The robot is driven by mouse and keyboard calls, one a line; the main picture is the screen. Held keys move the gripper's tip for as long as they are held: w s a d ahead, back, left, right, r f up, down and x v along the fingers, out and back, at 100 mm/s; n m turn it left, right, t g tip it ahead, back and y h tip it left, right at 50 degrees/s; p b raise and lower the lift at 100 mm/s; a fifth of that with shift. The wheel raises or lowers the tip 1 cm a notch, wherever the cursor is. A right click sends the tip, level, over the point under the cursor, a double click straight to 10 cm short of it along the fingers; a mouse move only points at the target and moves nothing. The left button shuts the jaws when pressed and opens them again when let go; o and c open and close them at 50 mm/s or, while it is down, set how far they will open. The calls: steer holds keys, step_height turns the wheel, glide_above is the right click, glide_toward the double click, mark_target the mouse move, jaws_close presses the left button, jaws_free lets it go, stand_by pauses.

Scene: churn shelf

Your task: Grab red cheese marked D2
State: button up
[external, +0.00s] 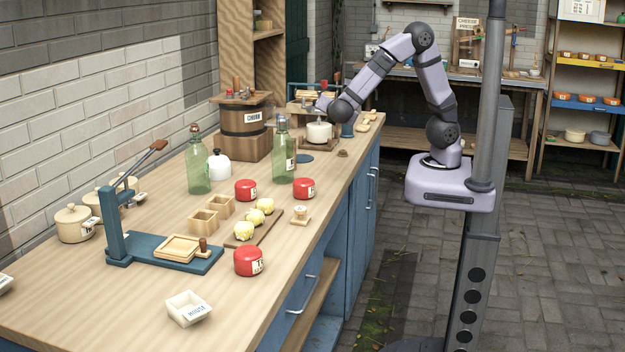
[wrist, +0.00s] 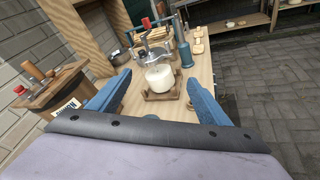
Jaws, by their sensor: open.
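Three red cheeses with white labels stand on the wooden counter in the external view: one (external: 248,261) near the front, one (external: 246,189) behind it and one (external: 304,188) to the right of that. The labels are too small to read for certain, so I cannot tell which is D2. My gripper (external: 323,104) is at the far end of the counter, well away from them. In the wrist view its blue fingers (wrist: 160,77) are spread apart with nothing held. A white cylinder on a wooden stand (wrist: 161,78) shows beyond and between them. No red cheese shows in the wrist view.
A blue press (external: 165,255), wooden boxes (external: 203,222) and a board with yellow lumps (external: 262,228) crowd the front. A white dish (external: 188,308) stands nearest.

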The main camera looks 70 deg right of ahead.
mark_target(254, 185)
steer(key=w+a+r+n+t+y+b, duration=0.2)
steer(key=w+a+r+n+t+y, duration=0.2)
steer(key=w+a+n+t, duration=0.45)
steer(key=w+a+r+n+t+y+b, duration=0.1)
steer(key=w+a+r+n+t+y, duration=0.3)
steer(key=w+a, duration=0.7)
steer(key=s+a+f+n+g+y+b, duration=0.1)
steer(key=a+f+n+b, duration=0.1)
steer(key=a+f, duration=0.2)
steer(key=s+a+f+n+g+y+b, duration=0.1)
steer(key=a+f, duration=0.4)
steer(key=f, duration=0.6)
steer(key=s+a+f+n+g+y+b, duration=0.2)
steer(key=a+f+n+y+b, duration=0.1)
steer(key=f, duration=0.5)
steer(key=shift+s+a+b, duration=0.3)
steer(key=shift+a+b, duration=0.05)
steer(key=shift+a, duration=0.45)
steer(key=shift+p+x, duration=0.75)
steer(key=shift+x, duration=3)
steer(key=shift+d+r, duration=0.1)
steer(key=shift+d, duration=0.1)
